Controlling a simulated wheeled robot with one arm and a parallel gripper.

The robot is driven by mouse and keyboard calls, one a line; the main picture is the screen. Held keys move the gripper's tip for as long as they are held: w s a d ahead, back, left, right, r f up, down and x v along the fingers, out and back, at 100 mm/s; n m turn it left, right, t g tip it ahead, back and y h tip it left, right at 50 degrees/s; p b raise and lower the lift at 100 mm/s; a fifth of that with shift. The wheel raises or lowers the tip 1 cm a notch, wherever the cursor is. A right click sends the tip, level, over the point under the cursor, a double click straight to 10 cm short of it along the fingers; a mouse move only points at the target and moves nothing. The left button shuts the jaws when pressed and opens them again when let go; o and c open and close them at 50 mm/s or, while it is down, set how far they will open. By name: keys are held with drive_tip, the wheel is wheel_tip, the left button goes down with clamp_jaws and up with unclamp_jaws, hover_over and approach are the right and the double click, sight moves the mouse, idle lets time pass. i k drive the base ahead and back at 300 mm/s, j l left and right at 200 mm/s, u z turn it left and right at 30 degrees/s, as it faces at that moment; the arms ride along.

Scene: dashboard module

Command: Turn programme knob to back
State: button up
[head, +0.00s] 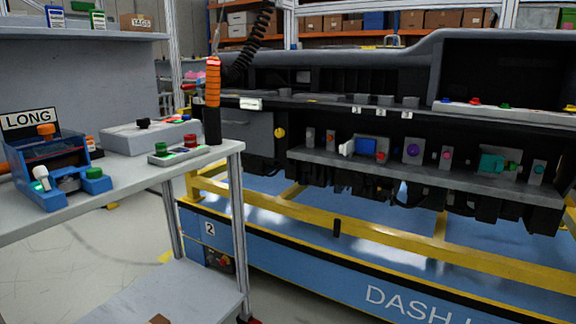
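No knob in the head view carries a readable "programme" label, so I cannot tell for sure which one it is. A black knob (144,123) sits on top of a low grey box (150,136) on the left workbench. The direction in which either knob points is too small to read. My gripper is not in view.
A button box with a green and a red button (176,155) stands near the workbench's (140,180) right edge. An orange-handled tool (213,82) is upright beside it, under a coiled cable. The dashboard module (400,65) rests on a blue and yellow carrier (290,255) at right.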

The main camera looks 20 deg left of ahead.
sight(143, 124)
drive_tip(key=u, duration=2.1)
